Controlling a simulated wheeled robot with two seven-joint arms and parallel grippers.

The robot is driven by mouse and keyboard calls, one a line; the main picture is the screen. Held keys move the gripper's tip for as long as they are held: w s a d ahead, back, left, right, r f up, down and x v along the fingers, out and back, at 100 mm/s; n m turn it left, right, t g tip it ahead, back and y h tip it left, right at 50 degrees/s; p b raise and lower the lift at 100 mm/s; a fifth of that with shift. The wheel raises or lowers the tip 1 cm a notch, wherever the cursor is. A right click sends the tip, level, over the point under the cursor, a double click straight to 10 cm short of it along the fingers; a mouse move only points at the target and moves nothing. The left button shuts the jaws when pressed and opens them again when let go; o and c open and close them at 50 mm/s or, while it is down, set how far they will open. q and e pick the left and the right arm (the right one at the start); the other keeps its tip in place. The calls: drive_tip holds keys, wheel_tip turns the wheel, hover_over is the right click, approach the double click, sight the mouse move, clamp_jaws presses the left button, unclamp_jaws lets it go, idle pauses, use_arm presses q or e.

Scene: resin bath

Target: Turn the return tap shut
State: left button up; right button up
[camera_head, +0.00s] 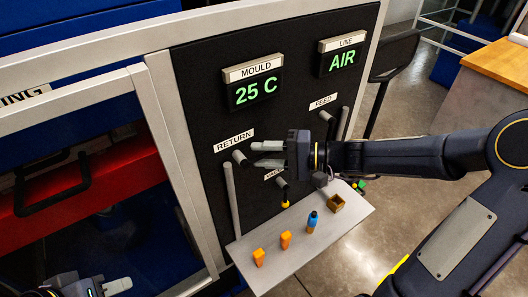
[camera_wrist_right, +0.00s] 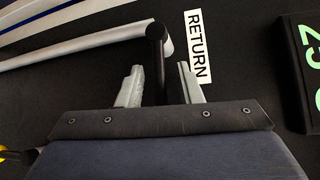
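The return tap (camera_head: 240,157) sits on the black panel under the RETURN label (camera_head: 233,140). It has a dark round stem and a long silver lever (camera_head: 232,200) that hangs down along the panel. In the right wrist view the tap's black stem (camera_wrist_right: 156,50) stands between the fingers, with its lever (camera_wrist_right: 90,49) running off to the left. My right gripper (camera_head: 268,154) is open, with a pale finger on each side of the stem and gaps showing. My left gripper (camera_head: 110,287) is at the bottom left corner, partly cut off and away from the panel.
A vacuum tap (camera_head: 282,184) is just below my right gripper. The feed tap (camera_head: 327,116) is up and right. Displays read 25 C (camera_head: 254,91) and AIR (camera_head: 342,58). A grey shelf (camera_head: 285,272) below holds orange pieces, a blue bottle and a brown box.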

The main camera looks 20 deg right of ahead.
drive_tip(key=shift+a, duration=0.1)
clamp_jaws()
drive_tip(key=shift+f, duration=0.1)
idle(0.3)
